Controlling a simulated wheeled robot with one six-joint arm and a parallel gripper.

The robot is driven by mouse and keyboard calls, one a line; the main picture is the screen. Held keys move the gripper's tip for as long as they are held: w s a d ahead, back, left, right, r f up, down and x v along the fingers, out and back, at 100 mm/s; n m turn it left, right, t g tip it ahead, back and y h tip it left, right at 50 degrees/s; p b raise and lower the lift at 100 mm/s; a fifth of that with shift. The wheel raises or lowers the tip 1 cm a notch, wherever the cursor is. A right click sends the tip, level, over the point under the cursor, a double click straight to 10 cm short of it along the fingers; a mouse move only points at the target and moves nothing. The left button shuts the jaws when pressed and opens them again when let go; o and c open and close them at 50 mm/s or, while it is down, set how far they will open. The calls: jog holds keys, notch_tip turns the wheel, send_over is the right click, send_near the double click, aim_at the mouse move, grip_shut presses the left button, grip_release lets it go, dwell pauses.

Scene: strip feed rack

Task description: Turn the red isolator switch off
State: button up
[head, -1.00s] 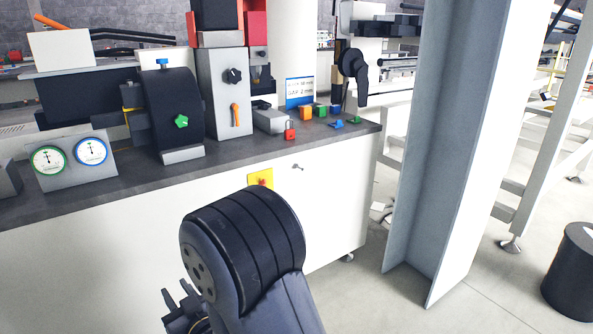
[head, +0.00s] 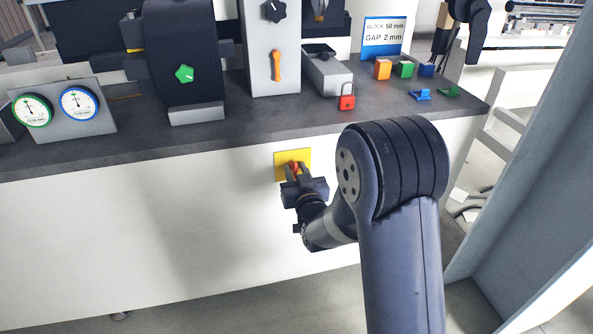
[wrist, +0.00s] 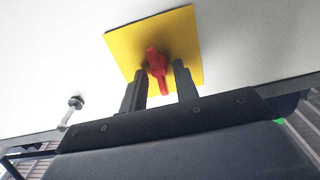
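The red isolator switch (wrist: 157,66) sits on a yellow square plate (wrist: 188,30) on the white front panel of the bench. In the wrist view its handle lies along the plate's tilted upright direction. In the head view the yellow plate (head: 281,158) shows below the bench edge, with the red switch (head: 294,168) mostly hidden by my gripper. My gripper (wrist: 160,80) is open, with one finger on each side of the lower part of the handle. A gap shows on each side, and I cannot tell whether either finger touches it.
Above on the bench top (head: 230,132) are a red padlock (head: 346,102), an orange lever (head: 277,66), a green knob (head: 184,73), two dial gauges (head: 78,103) and small coloured blocks (head: 404,69). A metal key-like fitting (wrist: 72,107) sticks out left of the plate in the wrist view. A grey column (head: 540,210) stands at right.

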jog(key=shift+w+a, duration=0.15)
jog(key=shift+w, duration=0.3)
grip_shut()
